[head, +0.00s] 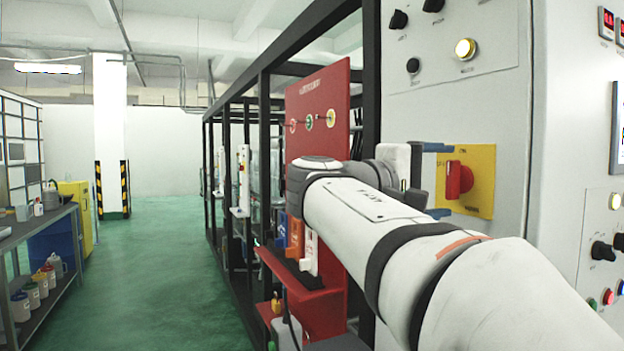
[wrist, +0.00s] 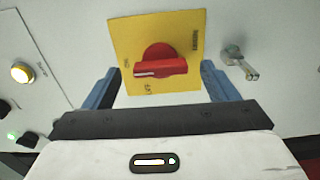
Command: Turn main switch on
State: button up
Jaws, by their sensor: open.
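The main switch is a red rotary knob (head: 459,180) on a yellow square plate (head: 481,161), fixed to the grey cabinet front. In the wrist view the red knob (wrist: 160,62) is at the upper middle, on its yellow plate (wrist: 130,30). The knob's grip bar lies roughly level in that view, with a white mark at its left end. Small lettering is on the plate. My gripper (head: 438,180) faces the plate, its blue fingers apart. In the wrist view my gripper (wrist: 160,85) has one finger on each side of the knob, with gaps visible; depth contact is unclear.
A metal handle (wrist: 240,62) sticks out right of the plate in the wrist view. A red panel (head: 318,90) on a black frame stands left of my arm. The green floor is clear.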

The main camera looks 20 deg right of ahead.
jog(key=shift+s+a, duration=0.15)
jog(key=shift+a, duration=1.2)
jog(key=shift+s+a, duration=0.1)
jog(key=shift+a, duration=1.25)
notch_tip(320, 180, down, 15)
jog(key=a+n+t+y+p, duration=0.2)
jog(key=a+n+y+p, duration=0.1)
jog(key=y+p, duration=0.4)
jog(key=s+a+f+m+y+p, duration=0.2)
jog(key=s+a+f+y+p, duration=0.1)
jog(key=a+f+y, duration=0.2)
jog(key=s+a+f+m+y+p, duration=0.1)
jog(key=s+a+f+y+p, duration=0.2)
jog(key=a+f+y, duration=0.3)
notch_tip(320, 180, down, 4)
jog(key=a, duration=0.2)
jog(key=shift+s+a+f+m+g, duration=0.25)
jog(key=shift+a+m+g, duration=0.05)
jog(key=shift+a+m, duration=0.1)
jog(key=shift+d, duration=0.1)
jog(key=shift+c, duration=0.6)
